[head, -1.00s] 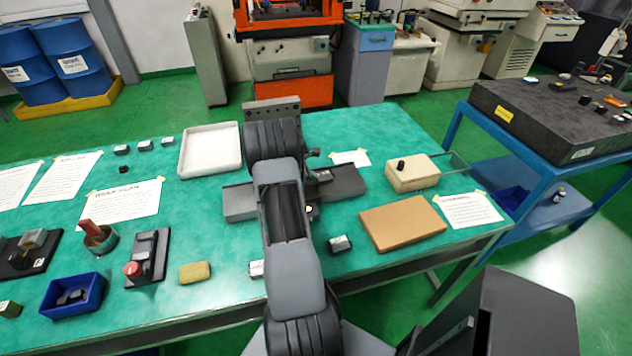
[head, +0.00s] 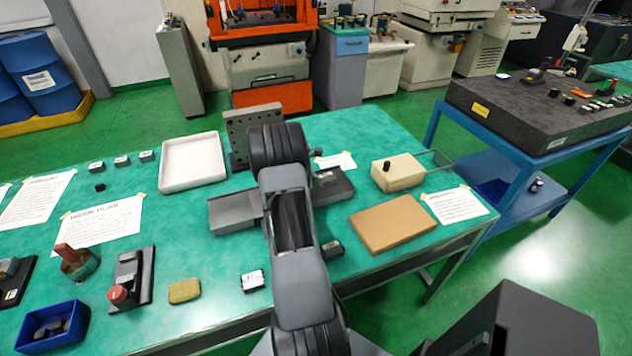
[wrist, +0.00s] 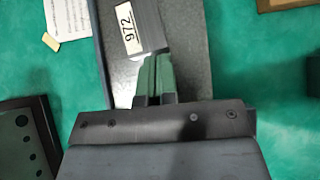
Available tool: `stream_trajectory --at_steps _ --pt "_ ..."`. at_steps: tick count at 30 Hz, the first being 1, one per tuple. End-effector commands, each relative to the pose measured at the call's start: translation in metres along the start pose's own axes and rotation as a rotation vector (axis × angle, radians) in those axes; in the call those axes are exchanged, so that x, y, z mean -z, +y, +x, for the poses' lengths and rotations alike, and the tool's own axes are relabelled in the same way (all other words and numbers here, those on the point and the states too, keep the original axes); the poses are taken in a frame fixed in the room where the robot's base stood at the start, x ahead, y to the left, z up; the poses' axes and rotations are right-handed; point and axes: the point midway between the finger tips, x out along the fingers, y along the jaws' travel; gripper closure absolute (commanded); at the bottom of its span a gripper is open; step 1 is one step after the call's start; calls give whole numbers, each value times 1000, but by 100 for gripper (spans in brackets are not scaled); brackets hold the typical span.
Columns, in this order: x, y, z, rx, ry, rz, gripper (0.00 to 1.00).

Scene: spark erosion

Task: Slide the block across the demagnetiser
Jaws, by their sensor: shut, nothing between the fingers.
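A grey block (wrist: 145,28) with a white label reading 972 lies on a long grey flat-topped unit (wrist: 185,50) in the wrist view. I take that unit to be the demagnetiser. In the head view its grey left part (head: 234,212) and darker right part (head: 333,188) show on either side of my arm. My gripper (wrist: 153,62) has green-padded fingers, shut together and empty. The fingertips are at the block's near end, over the unit; I cannot tell whether they touch it. In the head view my arm hides the fingers and the block.
A dark plate with holes (head: 240,135) stands behind my arm. A white tray (head: 193,160) is left of it. A brown board (head: 393,224) and a cream box with a black knob (head: 398,174) lie to the right. Small labelled blocks (head: 253,281) lie in front.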

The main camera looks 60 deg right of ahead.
Motion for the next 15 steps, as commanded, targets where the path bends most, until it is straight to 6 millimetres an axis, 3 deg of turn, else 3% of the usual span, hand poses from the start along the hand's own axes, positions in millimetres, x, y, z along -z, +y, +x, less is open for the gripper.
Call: stream_trajectory --at_steps 9,15 --pt "1 1 -69 -9 -2 -1 100" --pt "1 1 -102 -9 -2 -1 100"
